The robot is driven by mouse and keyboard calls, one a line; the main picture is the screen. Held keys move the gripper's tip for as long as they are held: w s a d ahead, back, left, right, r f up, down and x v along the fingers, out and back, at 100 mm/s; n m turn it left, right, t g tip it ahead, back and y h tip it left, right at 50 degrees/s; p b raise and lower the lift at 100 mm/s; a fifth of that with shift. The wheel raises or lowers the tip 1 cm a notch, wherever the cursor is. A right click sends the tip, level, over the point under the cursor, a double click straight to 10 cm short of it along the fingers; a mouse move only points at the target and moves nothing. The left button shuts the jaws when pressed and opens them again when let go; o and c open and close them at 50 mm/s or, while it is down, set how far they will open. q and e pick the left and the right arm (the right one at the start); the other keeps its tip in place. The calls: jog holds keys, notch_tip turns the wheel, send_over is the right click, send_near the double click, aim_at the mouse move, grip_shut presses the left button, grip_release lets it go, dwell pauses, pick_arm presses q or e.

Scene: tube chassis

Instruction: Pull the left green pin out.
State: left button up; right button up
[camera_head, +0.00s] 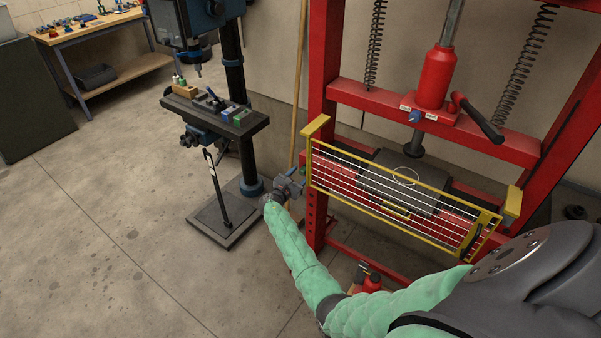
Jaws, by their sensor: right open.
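My right gripper (298,179) is open, at the end of my green-sleeved arm, just below and left of the knob and beside the post. It appears apart from the knob, with nothing seen between its fingers. My left gripper is out of view.
The yellow-framed wire guard (390,212) spans the press front, right of my gripper. A red bottle jack (434,80) hangs above. A drill press (215,115) stands to the left, and a wooden workbench (95,38) at the back left.

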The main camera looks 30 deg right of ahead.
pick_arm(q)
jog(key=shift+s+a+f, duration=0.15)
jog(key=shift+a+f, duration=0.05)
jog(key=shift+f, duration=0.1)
pick_arm(e)
jog(key=shift+w+d, duration=0.2)
jog(key=shift+d, duration=0.25)
grip_shut()
jog(key=v, duration=0.7)
jog(key=shift+f+p, duration=0.15)
jog(key=shift+p, duration=0.15)
jog(key=shift+c, duration=0.3)
grip_release()
jog(key=shift+w+a, duration=0.1)
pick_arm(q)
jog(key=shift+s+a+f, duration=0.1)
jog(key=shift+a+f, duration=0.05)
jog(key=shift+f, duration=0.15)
pick_arm(e)
jog(key=shift+o, duration=0.3)
